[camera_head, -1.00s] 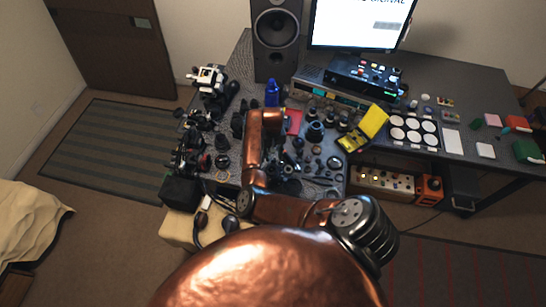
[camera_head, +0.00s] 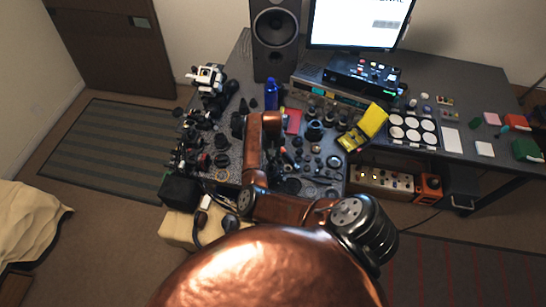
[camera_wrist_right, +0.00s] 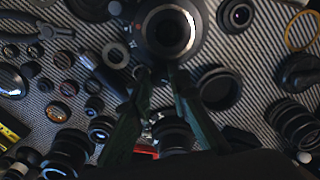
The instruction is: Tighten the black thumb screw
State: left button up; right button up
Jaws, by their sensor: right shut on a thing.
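In the right wrist view a dark lens (camera_wrist_right: 168,30) with a bright ring and glass faces the camera at the top middle. The two dark green fingers of my right gripper (camera_wrist_right: 160,75) converge at the lens's lower edge. They are shut on a small dark part there, which fits the black thumb screw; the fingertips and the lens rim mostly hide it. In the head view my copper right arm reaches over the desk, and its wrist (camera_head: 254,128) hides much of the work spot. My left gripper is not in view.
Several lens parts crowd the striped mat (camera_wrist_right: 235,122) around the fingers, including a black ring (camera_wrist_right: 218,88) close by on the right. In the head view a yellow case (camera_head: 368,125), a blue bottle (camera_head: 271,94) and a speaker (camera_head: 275,38) stand nearby.

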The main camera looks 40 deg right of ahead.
jog(key=shift+r, duration=0.1)
grip_shut()
jog(key=shift+m+p, duration=0.9)
jog(key=shift+m, duration=0.1)
jog(key=m+p, duration=0.2)
jog(key=m, duration=0.1)
jog(key=shift+m, duration=0.3)
jog(key=m+p, duration=0.1)
jog(key=m, duration=0.2)
jog(key=shift+p, duration=0.35)
jog(key=shift+m+p, duration=0.4)
jog(key=shift+m, duration=1.3)
jog(key=o, duration=0.9)
grip_release()
